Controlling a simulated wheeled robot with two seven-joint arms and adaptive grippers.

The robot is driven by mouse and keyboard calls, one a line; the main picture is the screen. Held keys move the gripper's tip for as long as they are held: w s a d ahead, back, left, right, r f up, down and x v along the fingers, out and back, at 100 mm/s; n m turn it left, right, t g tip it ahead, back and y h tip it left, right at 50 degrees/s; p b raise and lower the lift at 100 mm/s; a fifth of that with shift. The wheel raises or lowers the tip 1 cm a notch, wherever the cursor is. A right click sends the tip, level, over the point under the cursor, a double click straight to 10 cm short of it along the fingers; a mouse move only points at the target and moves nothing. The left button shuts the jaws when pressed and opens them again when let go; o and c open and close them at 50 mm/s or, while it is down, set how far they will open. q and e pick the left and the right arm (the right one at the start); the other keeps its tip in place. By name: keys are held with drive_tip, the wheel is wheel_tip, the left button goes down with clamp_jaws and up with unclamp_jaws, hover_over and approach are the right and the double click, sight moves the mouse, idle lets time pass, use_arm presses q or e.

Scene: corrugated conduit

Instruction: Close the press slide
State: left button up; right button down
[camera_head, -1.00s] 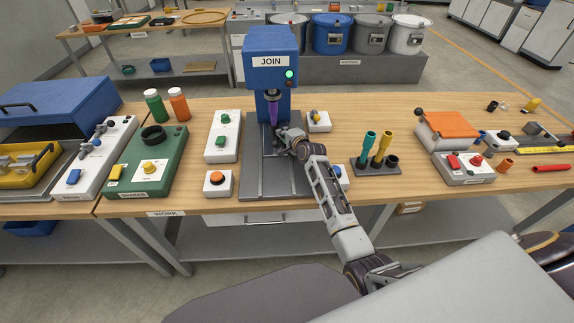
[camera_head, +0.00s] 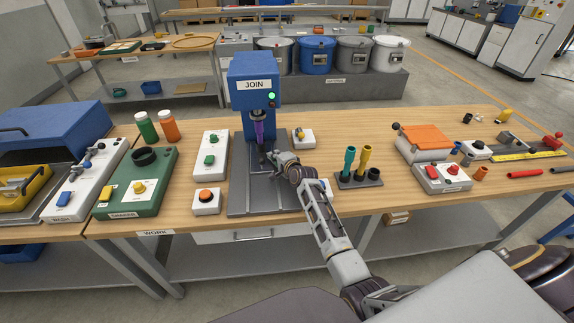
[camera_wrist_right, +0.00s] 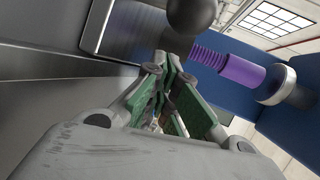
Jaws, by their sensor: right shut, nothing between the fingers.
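The blue press (camera_head: 254,88), labelled JOIN, stands on the work table with a green light lit. A purple ribbed conduit (camera_head: 259,130) is upright under its head; the wrist view shows it too (camera_wrist_right: 228,67). The grey metal slide bed (camera_head: 250,197) lies in front of the press. My right gripper (camera_head: 271,157) is low over this bed, just in front of the conduit. In the wrist view its green-padded fingers (camera_wrist_right: 168,68) are shut and empty. A dark round knob (camera_wrist_right: 192,12) shows just beyond the fingertips; contact cannot be told. My left gripper is out of view.
An orange-button box (camera_head: 207,201) and a green-button panel (camera_head: 210,158) stand left of the bed. A rack of coloured tubes (camera_head: 358,179) stands right of my forearm. A small white box (camera_head: 303,141) is behind my wrist.

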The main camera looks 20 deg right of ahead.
drive_tip(key=shift+s, duration=0.65)
drive_tip(key=shift+s+r, duration=0.15)
drive_tip(key=shift+s, duration=0.1)
drive_tip(key=shift+s+d+r, duration=0.1)
drive_tip(key=shift+s+r, duration=0.05)
drive_tip(key=shift+s, duration=0.3)
drive_tip(key=shift+s+r, duration=0.2)
drive_tip(key=shift+s, duration=0.45)
drive_tip(key=shift+v, duration=1.9)
drive_tip(key=shift+s+d+r, duration=0.15)
drive_tip(key=shift+s+r, duration=0.1)
drive_tip(key=shift+s, duration=0.3)
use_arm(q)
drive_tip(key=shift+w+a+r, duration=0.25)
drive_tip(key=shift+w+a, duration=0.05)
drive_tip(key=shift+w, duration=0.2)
